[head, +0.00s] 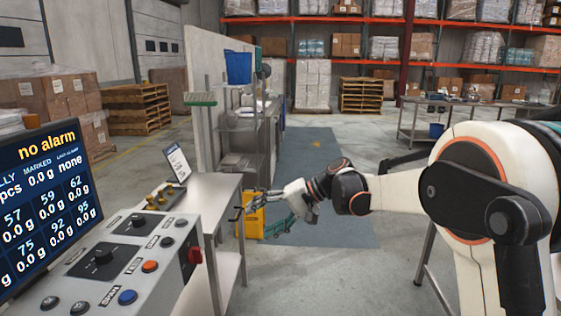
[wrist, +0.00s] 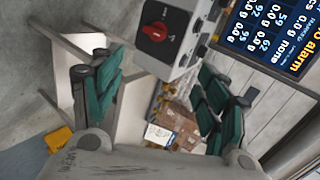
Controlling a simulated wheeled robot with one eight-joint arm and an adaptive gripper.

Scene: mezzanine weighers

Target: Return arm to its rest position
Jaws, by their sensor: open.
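My arm (head: 385,190) reaches from the right across the middle of the head view, toward the steel table. My gripper (head: 244,205) is at its end, beside the table's right edge, pointing left. In the wrist view my gripper (wrist: 158,88) shows two fingers with green pads, spread wide apart. Nothing is held between them. I cannot tell whether a fingertip touches the table edge.
A control panel (head: 125,262) with knobs, buttons and a red switch (wrist: 154,32) is at the left, beside a screen (head: 45,205) reading "no alarm". The steel table (head: 214,189) adjoins it. A yellow bin (head: 252,222) stands behind my gripper. Open floor (head: 330,270) lies between table and arm.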

